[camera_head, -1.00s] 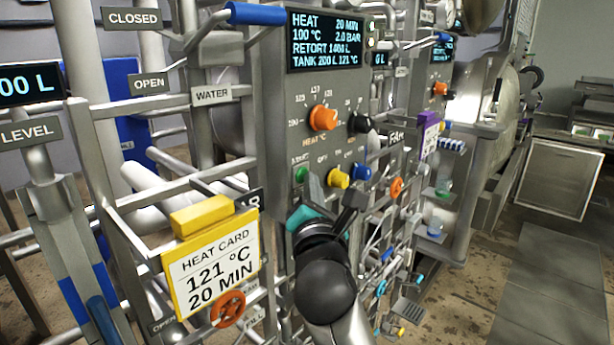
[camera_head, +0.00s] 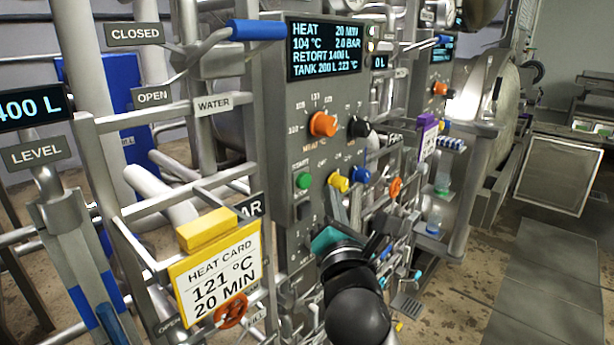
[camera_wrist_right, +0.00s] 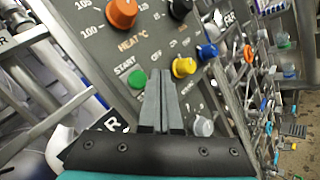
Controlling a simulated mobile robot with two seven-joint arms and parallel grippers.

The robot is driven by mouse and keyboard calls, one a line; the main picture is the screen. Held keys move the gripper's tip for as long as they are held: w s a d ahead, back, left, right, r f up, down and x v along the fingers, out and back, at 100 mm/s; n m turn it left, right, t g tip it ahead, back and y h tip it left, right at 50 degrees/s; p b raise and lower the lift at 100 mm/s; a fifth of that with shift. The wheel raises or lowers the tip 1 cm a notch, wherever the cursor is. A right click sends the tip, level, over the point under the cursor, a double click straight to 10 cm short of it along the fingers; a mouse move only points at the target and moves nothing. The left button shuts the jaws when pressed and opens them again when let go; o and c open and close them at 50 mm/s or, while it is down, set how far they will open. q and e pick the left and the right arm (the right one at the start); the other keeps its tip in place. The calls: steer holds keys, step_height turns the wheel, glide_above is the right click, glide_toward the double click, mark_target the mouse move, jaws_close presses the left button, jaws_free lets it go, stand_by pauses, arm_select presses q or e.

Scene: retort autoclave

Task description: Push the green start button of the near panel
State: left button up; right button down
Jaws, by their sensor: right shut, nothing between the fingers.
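The green start button (camera_head: 303,180) is on the grey near panel (camera_head: 282,130), under the orange heat knob (camera_head: 323,124). It also shows in the right wrist view (camera_wrist_right: 137,79), left of my fingertips. My right gripper (camera_head: 338,193) is shut and empty in front of the panel, right of and slightly below the green button. I cannot tell whether the fingertips touch the panel. My left gripper is not in view.
The panel display (camera_head: 325,48) reads HEAT, 104 °C, 2.0 bar. The yellow-framed heat card (camera_head: 218,268) and pipe rails stand left of my right arm. Open floor (camera_head: 545,270) lies to the right.

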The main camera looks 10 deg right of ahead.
steer(key=shift+s+d+p, duration=0.35)
steer(key=shift+s+d, duration=0.4)
steer(key=shift+s, duration=0.2)
step_height(320, 180, down, 38)
steer(key=a+m+g+y+b, duration=0.1)
steer(key=m+g+y+b, duration=0.1)
steer(key=m+g+b, duration=0.45)
steer(key=s+d+f+m+g+b, duration=0.1)
steer(key=s+f+m+g+b, duration=0.15)
steer(key=s+f, duration=0.6)
steer(key=s+f+m+g+b, duration=0.15)
steer(key=s+f+m, duration=0.25)
steer(key=f, duration=0.9)
steer(key=s+d+f+m+g+b, duration=0.1)
steer(key=s+f+m+g, duration=0.1)
steer(key=s+f+m, duration=0.2)
steer(key=s+d+f+m+g+b, duration=0.1)
steer(key=s+f+m+g+b, duration=0.1)
steer(key=s+f, duration=0.8)
steer(key=s+d+f+m+g+b, duration=0.2)
steer(key=s+f+m+g, duration=0.2)
steer(key=s, duration=1.4)
step_height(320, 180, down, 3)
steer(key=shift+f+m, duration=0.2)
steer(key=shift+m, duration=0.7)
